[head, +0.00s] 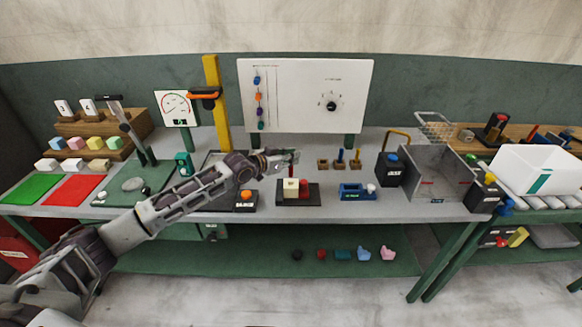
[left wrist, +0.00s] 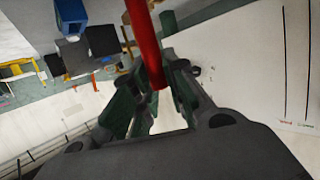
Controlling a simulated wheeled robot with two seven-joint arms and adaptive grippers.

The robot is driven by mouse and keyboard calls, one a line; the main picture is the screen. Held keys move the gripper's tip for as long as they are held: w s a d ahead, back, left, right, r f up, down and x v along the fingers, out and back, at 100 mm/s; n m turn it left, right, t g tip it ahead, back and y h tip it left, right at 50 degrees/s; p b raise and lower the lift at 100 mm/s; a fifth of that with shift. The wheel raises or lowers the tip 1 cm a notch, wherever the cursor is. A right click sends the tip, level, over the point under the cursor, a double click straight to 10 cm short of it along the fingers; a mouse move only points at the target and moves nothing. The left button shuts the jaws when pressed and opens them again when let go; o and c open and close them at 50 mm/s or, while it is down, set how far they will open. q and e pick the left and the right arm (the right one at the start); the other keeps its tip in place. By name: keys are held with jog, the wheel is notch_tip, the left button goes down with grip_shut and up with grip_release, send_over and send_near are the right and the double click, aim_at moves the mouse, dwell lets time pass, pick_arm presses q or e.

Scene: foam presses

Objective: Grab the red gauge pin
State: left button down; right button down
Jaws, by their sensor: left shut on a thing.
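The red gauge pin (head: 292,170) is a thin upright red rod at the middle of the bench in the head view. My left gripper (head: 284,160) reaches in from the left and is shut on it. In the left wrist view the red pin (left wrist: 147,40) runs down from the top edge to between the fingers (left wrist: 155,95). In the head view its lower end is close to a cream block (head: 291,184) on a dark base (head: 298,199); I cannot tell whether they touch. My right gripper is not in view.
Several small wooden holders (head: 323,164) stand right of the pin, two with a blue and a yellow pin. A blue fixture (head: 352,191) is in front of them. A yellow post (head: 217,105) stands behind my left arm. A grey bin (head: 437,180) is further right.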

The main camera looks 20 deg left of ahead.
pick_arm(q)
jog(key=shift+r, duration=1.2)
jog(key=shift+f, duration=0.15)
